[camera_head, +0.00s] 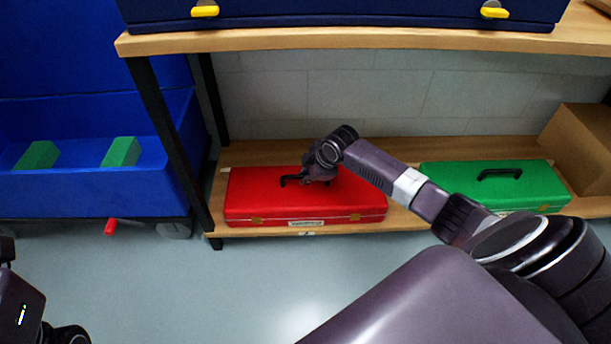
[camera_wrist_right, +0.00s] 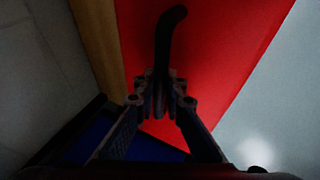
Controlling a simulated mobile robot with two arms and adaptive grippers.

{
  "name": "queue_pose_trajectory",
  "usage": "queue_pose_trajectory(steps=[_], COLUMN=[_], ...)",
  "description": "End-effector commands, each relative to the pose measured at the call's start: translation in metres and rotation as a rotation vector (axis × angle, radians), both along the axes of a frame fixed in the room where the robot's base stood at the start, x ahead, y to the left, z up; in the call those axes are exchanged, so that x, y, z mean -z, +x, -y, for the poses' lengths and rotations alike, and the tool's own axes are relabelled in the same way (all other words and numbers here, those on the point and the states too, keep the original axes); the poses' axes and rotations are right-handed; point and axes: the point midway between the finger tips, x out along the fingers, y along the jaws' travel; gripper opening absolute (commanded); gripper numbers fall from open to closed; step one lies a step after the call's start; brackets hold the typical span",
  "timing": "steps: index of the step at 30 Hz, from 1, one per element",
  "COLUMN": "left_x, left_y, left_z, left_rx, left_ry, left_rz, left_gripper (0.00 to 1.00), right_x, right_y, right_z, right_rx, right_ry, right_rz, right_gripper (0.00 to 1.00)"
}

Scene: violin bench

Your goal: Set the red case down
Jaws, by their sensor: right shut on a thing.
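The red case (camera_head: 290,203) is flat on the lower wooden shelf at its left part, with its front face close to the shelf's front edge. My right gripper (camera_head: 304,180) is at the black handle on the case's top and is shut on it. In the right wrist view the fingers (camera_wrist_right: 162,100) close around the dark handle (camera_wrist_right: 165,45), with the red lid (camera_wrist_right: 220,50) behind. Whether the case rests fully on the shelf cannot be told for certain. Of my left arm only a part shows at the lower left; its gripper fingers are not visible.
A green case (camera_head: 495,186) lies to the right on the same lower shelf (camera_head: 280,153). A cardboard box (camera_head: 580,150) is at the far right. The upper shelf (camera_head: 330,39) holds a dark blue case (camera_head: 345,12). A blue bin (camera_head: 80,185) with green blocks stands left.

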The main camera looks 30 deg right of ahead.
Motion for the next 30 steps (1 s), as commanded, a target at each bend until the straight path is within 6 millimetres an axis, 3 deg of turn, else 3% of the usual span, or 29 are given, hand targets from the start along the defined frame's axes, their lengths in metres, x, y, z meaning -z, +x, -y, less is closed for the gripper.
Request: queue_pose_trajectory(steps=[1, 2, 7, 19, 30], left_x=[0.000, 0.000, 0.000, -0.006, 0.013], left_y=[0.000, 0.000, 0.000, -0.001, 0.001], left_z=[0.000, 0.000, 0.000, 0.000, -0.004], left_rx=[0.000, 0.000, 0.000, 0.001, 0.006], left_ry=[0.000, 0.000, 0.000, -0.003, -0.010], left_rz=[0.000, 0.000, 0.000, 0.005, -0.128], left_gripper=[0.27, 0.27, 0.27, 0.27, 0.27], right_x=[-0.004, 0.001, 0.000, -0.008, -0.064], right_y=[0.003, -0.001, -0.001, -0.004, -0.034], right_z=[0.001, 0.000, 0.000, 0.001, 0.004], right_rx=[0.001, 0.000, 0.000, 0.000, -0.002], right_ry=[0.000, -0.001, -0.001, -0.002, -0.003], right_rz=[0.008, -0.003, -0.003, -0.002, -0.003], right_gripper=[0.00, 0.11, 0.28, 0.28, 0.28])
